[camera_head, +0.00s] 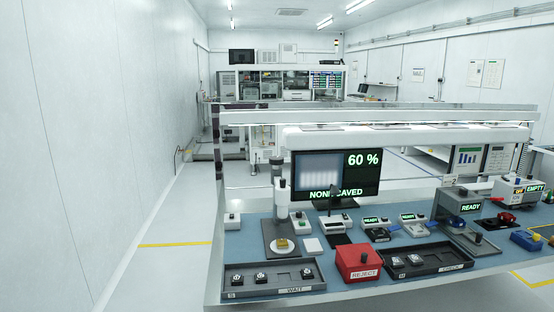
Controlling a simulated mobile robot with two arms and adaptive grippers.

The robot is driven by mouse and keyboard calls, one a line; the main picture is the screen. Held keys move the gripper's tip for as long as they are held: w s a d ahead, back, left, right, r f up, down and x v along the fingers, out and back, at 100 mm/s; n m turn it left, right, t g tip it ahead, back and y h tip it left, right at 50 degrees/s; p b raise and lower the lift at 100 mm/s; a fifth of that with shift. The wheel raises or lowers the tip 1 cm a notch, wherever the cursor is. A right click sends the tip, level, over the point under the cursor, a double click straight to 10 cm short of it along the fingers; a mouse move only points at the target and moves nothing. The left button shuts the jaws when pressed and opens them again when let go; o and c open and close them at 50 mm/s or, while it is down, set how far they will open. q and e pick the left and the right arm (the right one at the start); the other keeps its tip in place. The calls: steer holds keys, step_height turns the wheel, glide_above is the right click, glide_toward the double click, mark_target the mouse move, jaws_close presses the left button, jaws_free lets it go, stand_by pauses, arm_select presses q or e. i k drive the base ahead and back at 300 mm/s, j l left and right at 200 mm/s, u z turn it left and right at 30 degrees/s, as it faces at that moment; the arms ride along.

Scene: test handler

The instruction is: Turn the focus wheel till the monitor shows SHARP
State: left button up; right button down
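The monitor (355,175) stands at the back of the workbench. It shows a blurred pale picture on its left, "60 %" in green at upper right and a green line along the bottom that seems to read "NONE SAVED", partly covered. A white and grey microscope (282,202) stands upright in front of the monitor's left edge, with a gold-coloured piece (283,244) on its dark base. I cannot make out the focus wheel for certain at this size. Neither of my grippers is in view.
A tray marked WAIT (293,291) holds several small dark parts at the front left. A red REJECT box (357,261) stands beside another dark tray (440,266). Several small devices with READY displays stand to the right. Floor left of the bench is clear.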

mark_target(276, 160)
steer(key=z, duration=0.25)
steer(key=i+j+z, duration=0.15)
steer(key=j+z, duration=0.65)
steer(key=i+j+z, duration=0.1)
steer(key=j+z, duration=0.7)
steer(key=l, duration=0.1)
